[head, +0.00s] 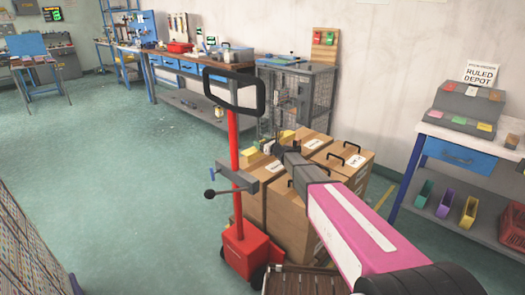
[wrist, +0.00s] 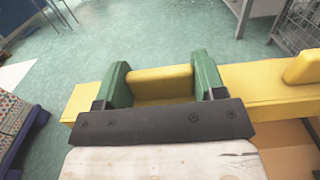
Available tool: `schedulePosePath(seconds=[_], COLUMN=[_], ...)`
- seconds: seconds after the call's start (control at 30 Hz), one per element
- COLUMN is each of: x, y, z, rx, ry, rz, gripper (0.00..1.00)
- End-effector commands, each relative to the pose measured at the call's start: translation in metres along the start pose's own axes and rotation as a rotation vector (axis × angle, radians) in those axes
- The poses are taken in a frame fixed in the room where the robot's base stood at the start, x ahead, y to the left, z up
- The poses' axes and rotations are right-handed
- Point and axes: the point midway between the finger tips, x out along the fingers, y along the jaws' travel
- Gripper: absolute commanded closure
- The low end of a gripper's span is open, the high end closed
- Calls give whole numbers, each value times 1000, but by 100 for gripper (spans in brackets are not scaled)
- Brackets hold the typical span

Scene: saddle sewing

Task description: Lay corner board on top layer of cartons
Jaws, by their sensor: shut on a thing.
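The yellow corner board (wrist: 275,82) runs across the wrist view, with a raised yellow block (wrist: 160,84) between the green fingers of my gripper (wrist: 161,85), which is shut on it. In the head view small yellow parts of the board (head: 250,153) show at the back edge of the cartons, beside my gripper (head: 268,150); my arm hides the rest. The brown cartons (head: 287,215) stand close together, with black handles and white labels on their tops. A carton face (wrist: 285,145) shows below the board at the right. I cannot tell whether the board touches the cartons.
A red pallet truck (head: 236,165) with a black handle loop stands just left of the cartons. A slatted wooden pallet (head: 297,283) is in front. A wire cage (head: 318,95) is behind, and a bench with bins (head: 455,155) at right.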

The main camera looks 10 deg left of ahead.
Motion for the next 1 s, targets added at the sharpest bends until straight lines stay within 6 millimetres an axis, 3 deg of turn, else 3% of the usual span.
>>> schedulePosePath(seconds=[0.17,0.43,0.8,0.83,0.9,1.0], x=[0,0,0,0,0,0], y=[-4,-4,-4,-4,-4,-4], z=[-8,-41,-45,-46,-45,-45], rx=[-1,0,0,0,0,0], ry=[0,1,0,1,0,1], rz=[1,0,0,0,0,0], gripper=[66,66,66,33,11,11])
